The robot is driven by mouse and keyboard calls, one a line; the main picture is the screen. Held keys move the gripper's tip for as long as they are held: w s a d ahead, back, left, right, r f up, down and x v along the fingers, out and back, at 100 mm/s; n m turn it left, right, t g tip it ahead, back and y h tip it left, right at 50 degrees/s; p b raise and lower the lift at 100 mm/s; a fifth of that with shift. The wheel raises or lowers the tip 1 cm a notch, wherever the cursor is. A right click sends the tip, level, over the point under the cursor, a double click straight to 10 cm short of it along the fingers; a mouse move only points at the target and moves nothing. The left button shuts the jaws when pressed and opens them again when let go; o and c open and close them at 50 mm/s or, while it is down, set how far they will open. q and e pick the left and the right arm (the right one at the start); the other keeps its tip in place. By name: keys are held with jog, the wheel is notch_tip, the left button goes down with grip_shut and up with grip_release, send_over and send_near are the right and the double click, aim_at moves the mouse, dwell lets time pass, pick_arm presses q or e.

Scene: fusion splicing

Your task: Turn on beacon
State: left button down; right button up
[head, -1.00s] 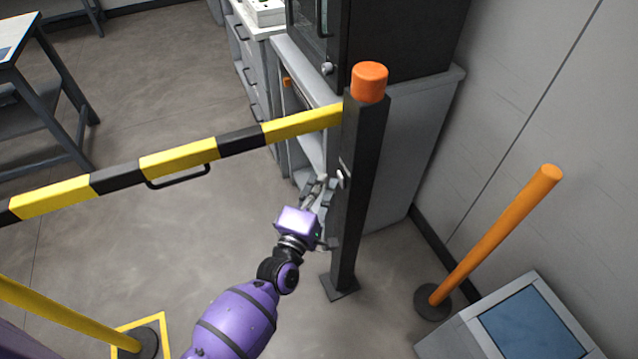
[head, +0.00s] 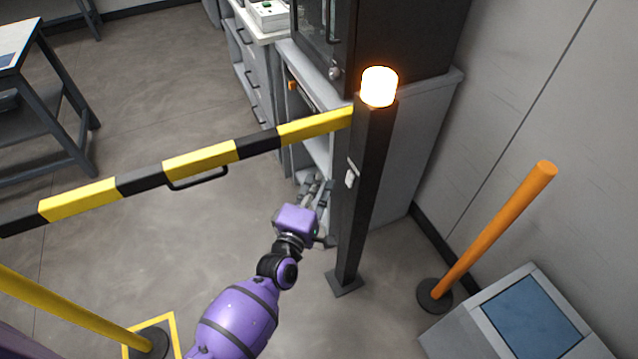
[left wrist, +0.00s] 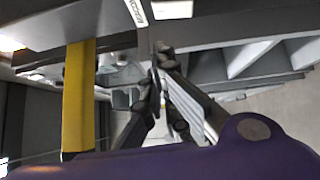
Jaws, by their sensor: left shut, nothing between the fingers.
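The beacon (head: 379,87) sits on top of a dark post (head: 366,190) and glows bright orange-white. A small light-coloured switch (head: 351,178) is on the post's left face, partway up. My left gripper (head: 318,190) is just left of the post, a little below the switch and apart from it. Its fingers are shut and empty, and they also show in the left wrist view (left wrist: 160,90). My right gripper is in neither view.
A yellow and black barrier bar (head: 200,158) runs left from the post with a dark handle below it. An orange pole (head: 490,235) and a grey console with a blue screen (head: 533,320) stand at the right. Grey cabinets are behind the post.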

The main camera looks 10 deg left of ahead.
pick_arm(q)
jog(key=s+a, duration=0.1)
jog(key=s, duration=0.8)
jog(key=shift+s+r+b, duration=0.3)
jog(key=shift+r, duration=0.15)
jog(key=shift+a, duration=0.15)
